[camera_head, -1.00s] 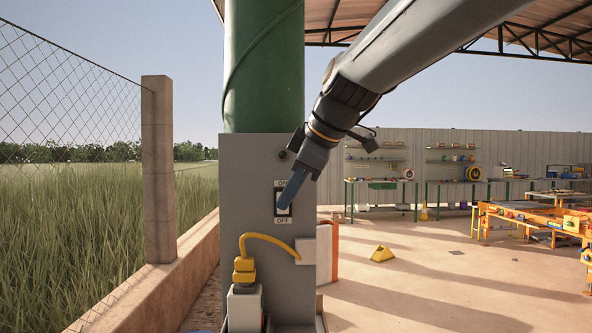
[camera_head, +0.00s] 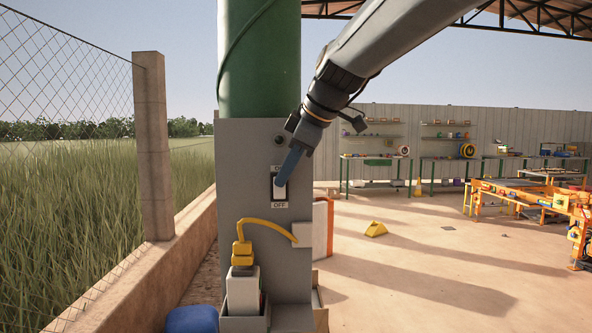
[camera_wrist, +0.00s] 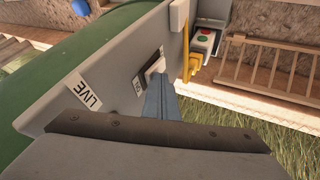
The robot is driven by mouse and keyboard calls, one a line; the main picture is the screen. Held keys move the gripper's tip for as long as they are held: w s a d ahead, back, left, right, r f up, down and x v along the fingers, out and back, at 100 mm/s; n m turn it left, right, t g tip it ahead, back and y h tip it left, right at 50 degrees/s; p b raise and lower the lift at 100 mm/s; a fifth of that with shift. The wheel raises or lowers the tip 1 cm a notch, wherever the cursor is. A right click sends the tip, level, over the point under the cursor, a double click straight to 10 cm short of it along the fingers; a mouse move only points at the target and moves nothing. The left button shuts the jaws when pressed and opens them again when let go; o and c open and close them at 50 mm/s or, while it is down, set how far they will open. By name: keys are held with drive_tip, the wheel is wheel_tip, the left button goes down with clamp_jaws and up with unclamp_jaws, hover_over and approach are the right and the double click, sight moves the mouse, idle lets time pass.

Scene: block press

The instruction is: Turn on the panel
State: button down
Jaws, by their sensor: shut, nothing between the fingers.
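The grey panel (camera_head: 238,190) is mounted on a green column. Its switch (camera_head: 279,192) is a white rocker in a dark frame, with an OFF label (camera_head: 279,205) below it; the label above is mostly covered by my gripper. My gripper (camera_head: 281,182) is shut and empty, its blue fingers pointing down at the upper part of the rocker. In the wrist view, the fingers (camera_wrist: 161,98) reach to the switch (camera_wrist: 150,70), and a LIVE label (camera_wrist: 84,90) shows on the panel. I cannot tell whether the tips touch the rocker. A small dark round lamp (camera_head: 280,139) sits above the switch.
A yellow cable (camera_head: 268,223) and plug (camera_head: 242,253) run below the switch to a white box (camera_head: 243,290). A fence post (camera_head: 152,150) stands at left. A yellow wedge (camera_head: 376,229) lies on the open floor at right, near orange tables (camera_head: 520,199).

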drive_tip(key=shift+d, duration=0.1)
drive_tip(key=shift+r, duration=0.15)
drive_tip(key=shift+r, duration=0.7)
drive_tip(key=shift+s, duration=0.1)
